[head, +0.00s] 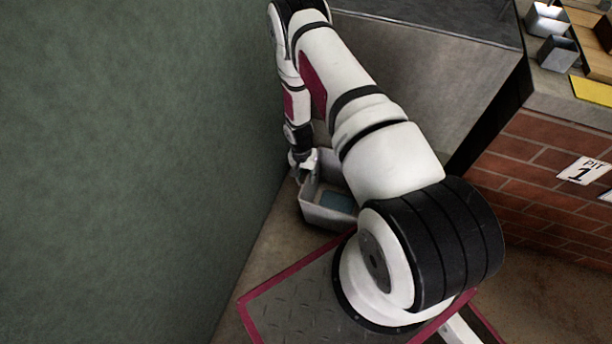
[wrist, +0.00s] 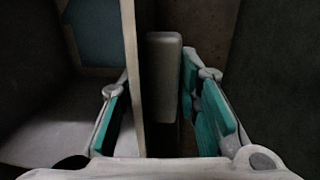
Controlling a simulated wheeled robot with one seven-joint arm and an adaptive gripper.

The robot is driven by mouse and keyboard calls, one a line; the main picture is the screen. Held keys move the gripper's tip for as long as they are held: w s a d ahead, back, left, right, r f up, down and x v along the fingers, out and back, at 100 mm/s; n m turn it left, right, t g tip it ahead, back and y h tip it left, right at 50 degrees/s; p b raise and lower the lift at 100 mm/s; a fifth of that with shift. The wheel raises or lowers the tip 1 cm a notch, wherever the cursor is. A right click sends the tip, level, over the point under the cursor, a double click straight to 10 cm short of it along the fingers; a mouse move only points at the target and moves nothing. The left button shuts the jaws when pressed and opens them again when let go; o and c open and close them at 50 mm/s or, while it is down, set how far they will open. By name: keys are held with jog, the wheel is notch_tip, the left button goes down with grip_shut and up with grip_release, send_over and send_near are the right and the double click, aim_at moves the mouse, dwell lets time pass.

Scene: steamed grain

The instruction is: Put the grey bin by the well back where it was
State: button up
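The grey bin (head: 325,212) is an open box low by the green wall, with a blue-grey patch inside. My arm covers part of its right side. My gripper (head: 303,163) points down at its left rim. In the wrist view the bin (wrist: 132,60) fills the left, and its side wall runs between the fingers of my gripper (wrist: 158,100). The left finger is inside the bin, and the right finger is outside, against a pale grey block on the wall's outer side. Whether the bin touches the floor is unclear.
The green wall (head: 120,150) is close on the left of the gripper and bin. A grey panel (head: 430,80) stands behind. A brick counter (head: 530,170) with a "PIT 1" sign is at right. A pink-edged metal plate (head: 300,300) lies in front.

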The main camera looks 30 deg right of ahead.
jog(key=shift+o, duration=0.8)
jog(key=shift+r, duration=0.15)
